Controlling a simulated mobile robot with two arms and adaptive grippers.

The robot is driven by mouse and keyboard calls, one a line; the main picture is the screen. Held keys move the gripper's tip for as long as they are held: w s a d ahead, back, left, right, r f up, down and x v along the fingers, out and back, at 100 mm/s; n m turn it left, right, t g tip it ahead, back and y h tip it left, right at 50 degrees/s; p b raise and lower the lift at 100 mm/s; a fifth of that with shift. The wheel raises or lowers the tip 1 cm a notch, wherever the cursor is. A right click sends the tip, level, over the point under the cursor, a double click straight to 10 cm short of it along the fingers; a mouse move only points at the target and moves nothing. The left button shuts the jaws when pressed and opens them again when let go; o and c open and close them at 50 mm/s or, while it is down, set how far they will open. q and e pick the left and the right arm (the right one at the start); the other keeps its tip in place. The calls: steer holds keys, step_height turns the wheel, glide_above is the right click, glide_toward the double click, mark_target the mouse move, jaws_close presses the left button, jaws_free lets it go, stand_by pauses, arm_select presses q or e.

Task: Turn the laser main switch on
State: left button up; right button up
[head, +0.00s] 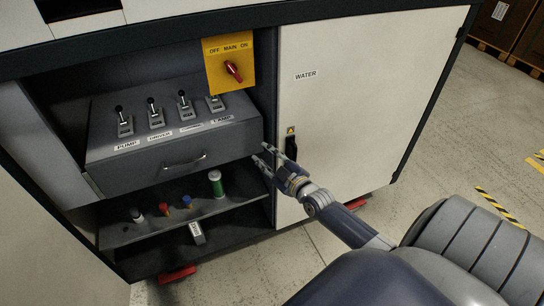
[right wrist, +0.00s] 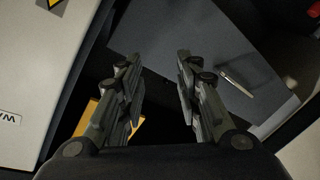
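The main switch is a red rotary knob (head: 233,70) on a yellow plate (head: 216,75) marked OFF, MAIN and ON, at the top of the open cabinet. The knob sits slanted, its upper end leaning left; I cannot tell its exact setting. My right gripper (head: 261,153) is open and empty, below the plate and in front of the drawer's right end. It is apart from the knob. In the right wrist view the open fingers (right wrist: 157,68) show, with part of the yellow plate (right wrist: 84,118) behind the left finger; the knob is hidden there. My left gripper is out of view.
A grey drawer unit (head: 215,143) with several toggle levers fills the cabinet's middle. Its handle (head: 185,162) also shows in the right wrist view (right wrist: 237,86). A shelf below holds small items, including a green cylinder (head: 216,184). The white WATER door (head: 355,85) is right of the plate.

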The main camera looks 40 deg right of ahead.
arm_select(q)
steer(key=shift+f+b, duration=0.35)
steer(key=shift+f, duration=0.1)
arm_select(e)
steer(key=s+a+f+m+g, duration=0.1)
steer(key=s+f, duration=0.3)
steer(key=f, duration=0.8)
steer(key=shift+f+g, duration=0.4)
steer(key=shift+g, duration=0.5)
steer(key=shift+w, duration=0.1)
